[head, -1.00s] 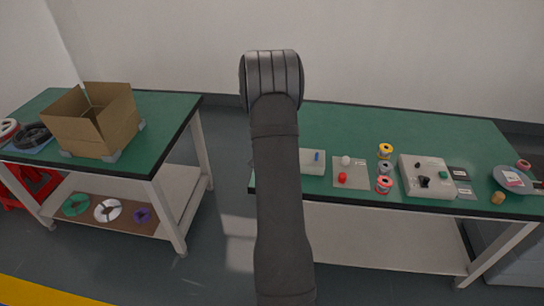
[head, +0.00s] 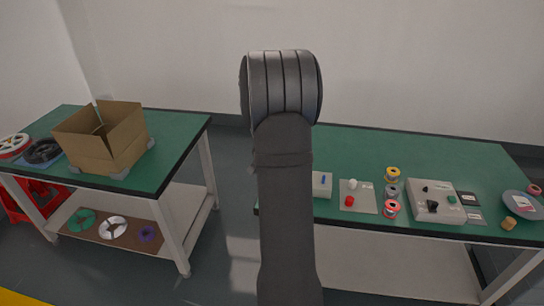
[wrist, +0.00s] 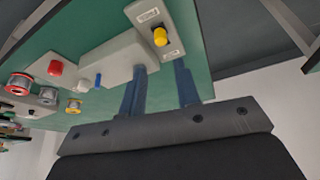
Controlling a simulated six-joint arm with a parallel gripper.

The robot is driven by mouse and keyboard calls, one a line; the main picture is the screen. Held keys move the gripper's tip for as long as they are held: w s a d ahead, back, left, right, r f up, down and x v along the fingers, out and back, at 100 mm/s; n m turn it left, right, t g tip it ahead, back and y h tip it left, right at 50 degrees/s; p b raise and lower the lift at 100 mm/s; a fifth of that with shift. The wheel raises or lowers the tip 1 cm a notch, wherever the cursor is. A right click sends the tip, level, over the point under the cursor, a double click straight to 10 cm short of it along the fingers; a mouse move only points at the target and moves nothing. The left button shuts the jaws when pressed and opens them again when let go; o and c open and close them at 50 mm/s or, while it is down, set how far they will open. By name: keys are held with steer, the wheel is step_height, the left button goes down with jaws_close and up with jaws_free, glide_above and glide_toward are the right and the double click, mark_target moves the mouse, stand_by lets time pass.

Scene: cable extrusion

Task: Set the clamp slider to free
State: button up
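The clamp box is a pale block (head: 319,190) with a small blue slider (head: 323,180) on top, at the left of the right-hand green bench, partly hidden behind my arm in the head view. In the wrist view the blue slider (wrist: 98,81) stands at the edge of a long grey-white block (wrist: 122,60). Whether it is at free cannot be read. My gripper (wrist: 162,72) shows only in the wrist view. Its two blue-grey fingers are apart with nothing between them, and the block lies beyond the left finger. My arm hides it in the head view.
A yellow button (wrist: 160,37) on a labelled pale panel is close to the fingers. A red knob (head: 349,201), a white knob (head: 352,184), several spools (head: 391,209) and a control box (head: 436,212) stand to the right. A cardboard carton (head: 105,150) sits on the left bench (head: 175,130).

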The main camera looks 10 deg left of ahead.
steer(key=v, duration=0.6)
steer(key=shift+s+r, duration=0.2)
steer(key=shift+r, duration=0.05)
steer(key=x, duration=1.7)
steer(key=shift+w+d+f, duration=0.1)
steer(key=shift+w+f, duration=0.1)
steer(key=shift+r, duration=0.15)
